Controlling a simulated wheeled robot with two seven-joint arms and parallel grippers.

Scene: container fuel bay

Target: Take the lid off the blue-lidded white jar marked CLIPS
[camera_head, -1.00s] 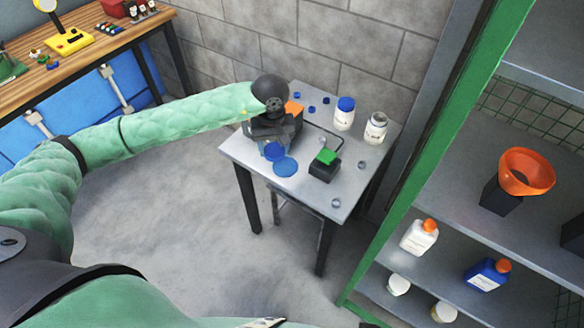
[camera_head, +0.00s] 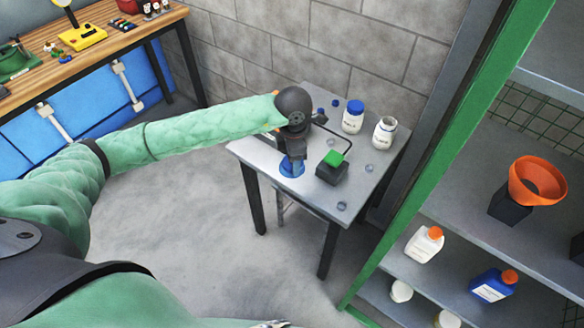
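An open white jar (camera_head: 384,133) without a lid stands at the table's back right. A white jar with a blue lid (camera_head: 353,116) stands just left of it. Both have labels too small to read, so I cannot tell which says CLIPS. My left gripper (camera_head: 292,168) points down over a flat blue disc (camera_head: 285,173) near the table's left front edge. Blue shows around its fingertips. The fingers hide most of what is between them, so I cannot tell whether they still grip a blue lid. My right gripper is not in view.
A black block with a green top (camera_head: 333,160) stands right of my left gripper, near a thin dark bent rod. Small round pieces lie on the grey table (camera_head: 318,200). A green-framed shelf (camera_head: 440,150) with bottles and an orange funnel (camera_head: 537,180) borders the right.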

